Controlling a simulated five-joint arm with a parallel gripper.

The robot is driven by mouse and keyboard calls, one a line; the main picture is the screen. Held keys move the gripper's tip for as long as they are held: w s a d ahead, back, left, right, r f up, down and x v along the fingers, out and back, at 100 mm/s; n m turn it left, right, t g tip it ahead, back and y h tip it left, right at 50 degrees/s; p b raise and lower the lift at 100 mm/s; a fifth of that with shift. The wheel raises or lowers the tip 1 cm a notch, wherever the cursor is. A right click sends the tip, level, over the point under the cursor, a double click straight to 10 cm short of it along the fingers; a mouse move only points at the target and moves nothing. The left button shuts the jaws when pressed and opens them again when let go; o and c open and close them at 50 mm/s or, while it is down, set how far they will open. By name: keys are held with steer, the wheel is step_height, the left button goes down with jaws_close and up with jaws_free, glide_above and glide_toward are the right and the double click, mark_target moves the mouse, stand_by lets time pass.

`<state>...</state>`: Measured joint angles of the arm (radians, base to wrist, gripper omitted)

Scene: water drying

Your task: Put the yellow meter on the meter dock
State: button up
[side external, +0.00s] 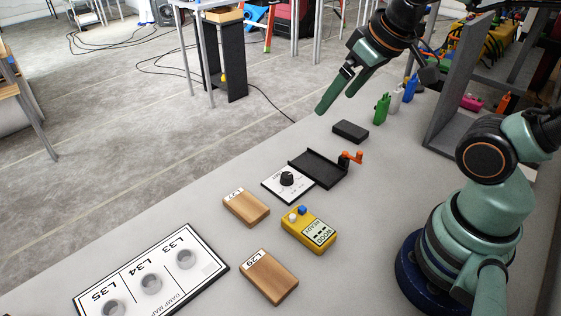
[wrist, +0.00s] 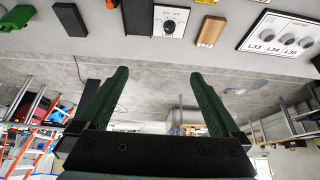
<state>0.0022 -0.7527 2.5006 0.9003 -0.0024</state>
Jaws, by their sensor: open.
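The yellow meter (side external: 309,229) lies on the grey table in the side external view, between two wooden blocks, with its screen face up and a blue and a white knob at one end. No label marks the meter dock; a plain black block (side external: 350,131) and a shallow black tray (side external: 317,168) are both in view, and I cannot tell which is the dock. My gripper (side external: 336,101) is open and empty, raised near the table's far edge, well away from the meter. Its two green fingers also show apart in the wrist view (wrist: 160,73).
Wooden blocks (side external: 246,208) (side external: 270,277) flank the meter. A damp map board (side external: 150,278) lies front left.

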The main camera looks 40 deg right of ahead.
stand_by(0.3)
steer(key=g, duration=0.6)
glide_above(308, 224)
step_height(308, 224, down, 12)
steer(key=f, duration=0.5)
steer(key=shift+s+d, duration=0.15)
steer(key=shift+s, duration=0.15)
steer(key=shift+w+f, duration=0.2)
steer(key=shift+f, duration=3.2)
jaws_close()
steer(key=shift+r, duration=0.1)
